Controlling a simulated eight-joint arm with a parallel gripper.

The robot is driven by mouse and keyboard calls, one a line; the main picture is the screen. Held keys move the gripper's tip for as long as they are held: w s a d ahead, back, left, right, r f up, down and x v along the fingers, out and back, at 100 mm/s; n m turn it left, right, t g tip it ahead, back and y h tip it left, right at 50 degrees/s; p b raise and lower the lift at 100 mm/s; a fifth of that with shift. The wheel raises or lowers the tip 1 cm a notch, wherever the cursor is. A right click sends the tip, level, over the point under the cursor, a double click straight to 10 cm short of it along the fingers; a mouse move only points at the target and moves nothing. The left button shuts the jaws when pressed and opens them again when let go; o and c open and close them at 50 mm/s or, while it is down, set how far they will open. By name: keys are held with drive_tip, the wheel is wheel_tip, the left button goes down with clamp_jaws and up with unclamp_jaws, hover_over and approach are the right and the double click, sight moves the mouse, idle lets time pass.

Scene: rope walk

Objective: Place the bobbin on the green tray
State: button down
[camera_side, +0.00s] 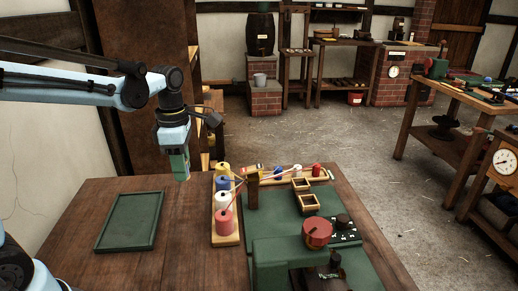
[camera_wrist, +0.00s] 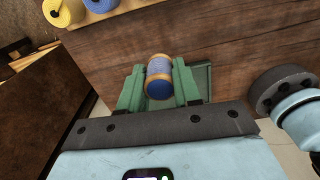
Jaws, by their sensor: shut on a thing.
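My gripper (camera_side: 181,172) hangs above the table's far edge, between the green tray and the row of bobbins. In the wrist view, its two green fingers (camera_wrist: 158,82) are shut on a blue bobbin (camera_wrist: 159,78) with tan ends. The bobbin is held up off the table; I cannot make it out in the side view. The green tray (camera_side: 129,221) lies empty and flat on the left of the table, to the left of and nearer than my gripper. Part of it shows behind the fingers in the wrist view (camera_wrist: 205,77).
A wooden rack (camera_side: 229,240) with yellow, blue, white and red bobbins stands right of the tray. A green machine (camera_side: 300,245) with a red knob fills the table's right side. The wood between tray and rack is clear.

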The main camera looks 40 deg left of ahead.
drive_tip(key=s+m, duration=0.2)
drive_tip(key=s, duration=0.8)
hover_over(133, 218)
wheel_tip(133, 218, down, 8)
drive_tip(key=shift+r, duration=0.25)
drive_tip(key=shift+f, duration=2)
drive_tip(key=c, duration=0.8)
unclamp_jaws()
drive_tip(key=shift+f, duration=0.15)
